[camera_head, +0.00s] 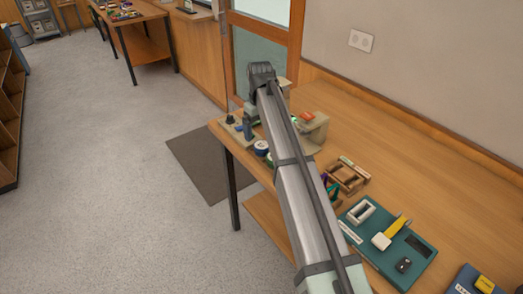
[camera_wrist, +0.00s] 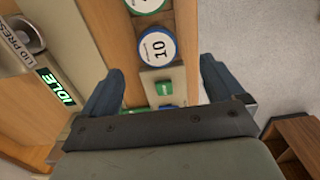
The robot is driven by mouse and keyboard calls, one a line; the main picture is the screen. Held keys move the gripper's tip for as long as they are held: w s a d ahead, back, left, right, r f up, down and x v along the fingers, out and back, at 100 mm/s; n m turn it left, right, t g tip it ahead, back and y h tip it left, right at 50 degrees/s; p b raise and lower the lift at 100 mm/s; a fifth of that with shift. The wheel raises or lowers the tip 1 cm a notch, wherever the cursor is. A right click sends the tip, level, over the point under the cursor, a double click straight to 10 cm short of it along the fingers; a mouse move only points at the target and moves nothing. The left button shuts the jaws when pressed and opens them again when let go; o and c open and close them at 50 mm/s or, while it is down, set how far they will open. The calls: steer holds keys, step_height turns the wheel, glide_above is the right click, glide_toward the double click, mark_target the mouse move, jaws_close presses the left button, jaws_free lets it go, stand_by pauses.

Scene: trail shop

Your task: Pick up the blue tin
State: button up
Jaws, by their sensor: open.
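In the wrist view, the blue tin (camera_wrist: 157,47) shows from above as a round blue-rimmed lid with a white label reading 10. My gripper (camera_wrist: 162,72) is open, its two dark fingers apart on the left and right of the picture. The tin appears just beyond the fingertips, roughly between them, and nothing is held. In the head view, a small blue and white round tin (camera_head: 261,147) sits near the left end of the long table, beside my arm.
A green-rimmed tin (camera_wrist: 146,4) is next to the blue one. The lid press with its IDLE display (camera_wrist: 57,87) stands at left. A green mat (camera_head: 352,237) with tools and a wooden frame (camera_head: 346,178) occupy the table (camera_head: 410,150).

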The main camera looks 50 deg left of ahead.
mark_target(262, 145)
steer(key=shift+w+d+f, duration=0.1)
steer(key=shift+d+f, duration=0.05)
steer(key=shift+f, duration=1.4)
steer(key=shift+w+d+f, duration=0.1)
steer(key=shift+f, duration=1.4)
steer(key=shift+c, duration=0.3)
steer(key=c, duration=1.1)
